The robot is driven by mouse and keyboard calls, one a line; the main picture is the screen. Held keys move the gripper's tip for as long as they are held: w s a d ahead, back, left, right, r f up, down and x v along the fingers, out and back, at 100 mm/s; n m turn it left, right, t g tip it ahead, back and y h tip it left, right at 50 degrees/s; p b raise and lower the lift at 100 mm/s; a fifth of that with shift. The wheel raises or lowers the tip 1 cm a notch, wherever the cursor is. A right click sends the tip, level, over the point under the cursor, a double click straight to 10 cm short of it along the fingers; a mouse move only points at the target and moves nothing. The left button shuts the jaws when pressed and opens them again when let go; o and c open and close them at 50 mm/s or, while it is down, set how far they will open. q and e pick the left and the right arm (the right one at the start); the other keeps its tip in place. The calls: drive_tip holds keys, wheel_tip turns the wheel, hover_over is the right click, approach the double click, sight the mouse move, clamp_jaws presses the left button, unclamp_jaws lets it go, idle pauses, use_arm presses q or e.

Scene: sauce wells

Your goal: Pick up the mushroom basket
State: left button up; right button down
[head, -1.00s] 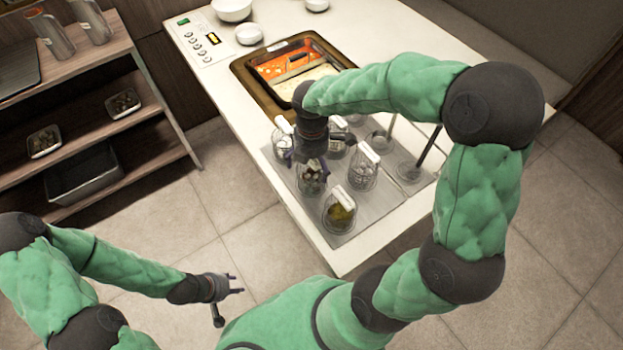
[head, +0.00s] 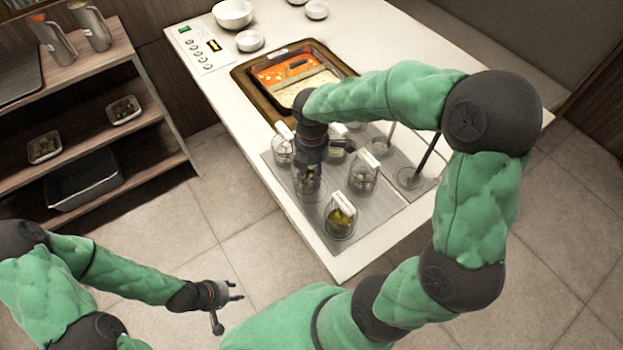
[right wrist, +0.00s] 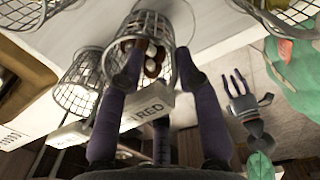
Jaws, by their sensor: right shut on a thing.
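The mushroom basket (head: 306,188) is a wire basket with brown and pale pieces inside, on the near left part of the grey panel in the head view. My right gripper (head: 309,162) is above it, pointing down and shut on it, and hides much of it. In the right wrist view the fingers (right wrist: 160,72) close on the basket (right wrist: 158,25), with a white handle bearing red or dark lettering (right wrist: 150,104) between them. I cannot tell whether the basket is lifted. My left gripper (head: 238,292) is open and empty over the floor.
Other baskets stand close by, including one with green-yellow food (head: 341,217) and one to the right (head: 363,174). Ladle handles rise at the right (head: 430,152). A framed sauce tray (head: 245,82) lies behind. Shelves (head: 150,130) stand left, with floor between.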

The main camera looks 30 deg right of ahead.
drive_tip(key=shift+s+a+f, duration=0.15)
drive_tip(key=shift+s+f, duration=0.25)
drive_tip(key=shift+f, duration=0.05)
drive_tip(key=shift+w+r+p, duration=0.1)
drive_tip(key=shift+r+p, duration=0.35)
drive_tip(key=shift+w+r+p, duration=0.2)
drive_tip(key=shift+r+p, duration=0.55)
drive_tip(key=shift+r, duration=0.4)
drive_tip(key=s+a+r+p, duration=0.6)
drive_tip(key=s+a+r, duration=0.1)
drive_tip(key=s+r, duration=0.3)
drive_tip(key=shift+s+a, duration=0.25)
drive_tip(key=shift+s, duration=0.55)
drive_tip(key=shift+w, duration=0.1)
